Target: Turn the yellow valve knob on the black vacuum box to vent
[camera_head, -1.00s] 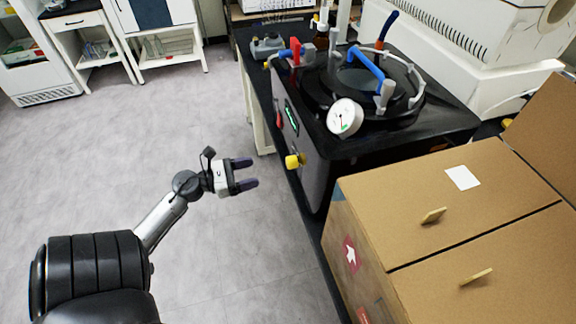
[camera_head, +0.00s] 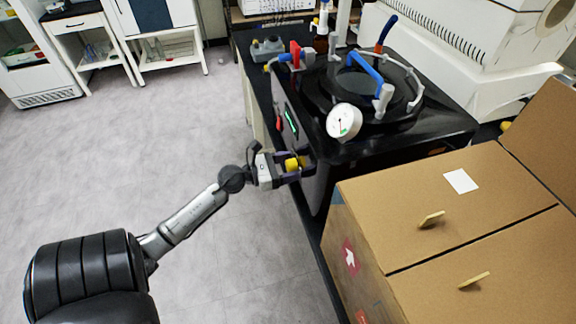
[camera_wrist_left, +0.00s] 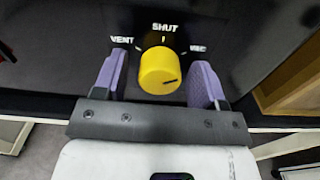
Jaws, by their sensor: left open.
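The yellow valve knob (camera_head: 292,163) sticks out from the front of the black vacuum box (camera_head: 322,165). In the left wrist view the knob (camera_wrist_left: 159,71) sits below the labels VENT at left, SHUT at top and a partly blurred one at right. A dark mark on the knob's face points right, slightly upward. My left gripper (camera_head: 296,166) is open, with one purple finger on each side of the knob. In the left wrist view, gaps show between the fingers (camera_wrist_left: 160,82) and the knob. My right gripper is not in view.
Cardboard boxes (camera_head: 400,210) stand close at the right of the valve. The floor (camera_head: 130,150) to the left is clear.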

